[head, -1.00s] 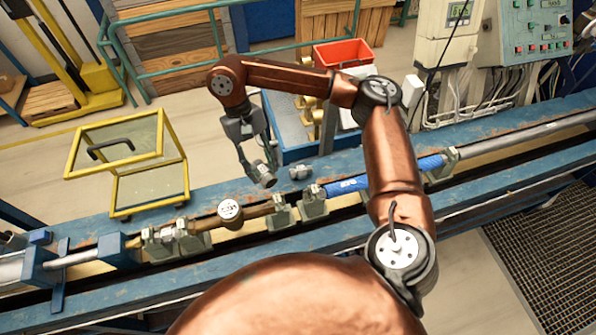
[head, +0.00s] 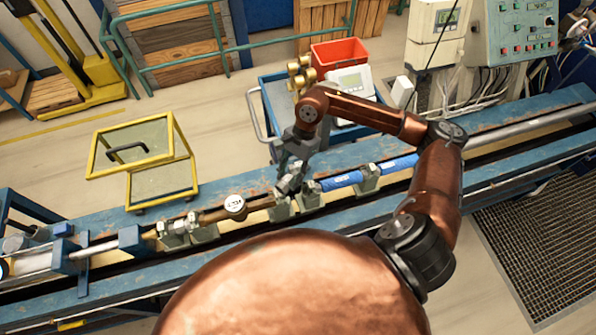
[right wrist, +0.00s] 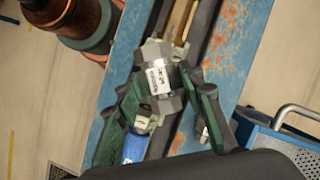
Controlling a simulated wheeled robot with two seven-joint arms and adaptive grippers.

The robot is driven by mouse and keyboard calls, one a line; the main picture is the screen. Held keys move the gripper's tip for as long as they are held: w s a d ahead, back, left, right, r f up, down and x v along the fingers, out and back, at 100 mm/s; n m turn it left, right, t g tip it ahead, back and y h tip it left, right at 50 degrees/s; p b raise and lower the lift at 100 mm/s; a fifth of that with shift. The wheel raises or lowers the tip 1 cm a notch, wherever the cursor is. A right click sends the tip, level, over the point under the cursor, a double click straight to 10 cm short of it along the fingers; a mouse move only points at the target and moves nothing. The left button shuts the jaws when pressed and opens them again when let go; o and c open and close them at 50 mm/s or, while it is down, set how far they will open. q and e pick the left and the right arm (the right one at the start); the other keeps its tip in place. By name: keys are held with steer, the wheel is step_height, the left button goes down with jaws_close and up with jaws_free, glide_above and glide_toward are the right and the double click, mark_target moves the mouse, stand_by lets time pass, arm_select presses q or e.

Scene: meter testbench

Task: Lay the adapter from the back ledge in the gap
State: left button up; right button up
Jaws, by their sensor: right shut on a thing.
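My right gripper (head: 289,184) is shut on the adapter (right wrist: 156,76), a grey metal fitting with hex ends and dark lettering. In the right wrist view its two dark green fingers (right wrist: 158,98) lie either side of the adapter. The gripper is over the pipe line, near the gap between the brass meter pipe (head: 212,216) and the blue pipe (head: 345,181). The blue pipe also shows in the right wrist view (right wrist: 135,148), below the adapter. I cannot tell whether the adapter touches the pipe supports. My left gripper is not in view.
Green-grey clamps (head: 368,180) hold the pipes along the blue bench (head: 110,235). A blue cart (head: 268,95) with a red bin (head: 340,55) stands behind. A yellow-framed glass guard (head: 160,165) stands at the left.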

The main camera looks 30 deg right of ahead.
steer(key=m+p, duration=0.1)
steer(key=s+m+t+p, duration=0.1)
steer(key=m, duration=0.1)
steer(key=d+r+m+p, duration=0.1)
steer(key=shift+s+m+t, duration=0.15)
steer(key=shift+m+t, duration=0.25)
steer(key=shift+s+d+m+p, duration=0.15)
steer(key=shift+s+m+p, duration=0.15)
steer(key=shift+m, duration=0.1)
steer(key=shift+s+r+m+t, duration=0.1)
steer(key=shift+m+t, duration=0.2)
steer(key=shift+f, duration=0.65)
step_height(320, 180, down, 4)
steer(key=shift+r+b, duration=0.1)
steer(key=shift+b, duration=0.9)
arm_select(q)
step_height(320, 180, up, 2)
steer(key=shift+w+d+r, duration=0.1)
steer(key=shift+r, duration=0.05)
arm_select(e)
steer(key=shift+f, duration=0.45)
arm_select(q)
steer(key=shift+b, duration=0.3)
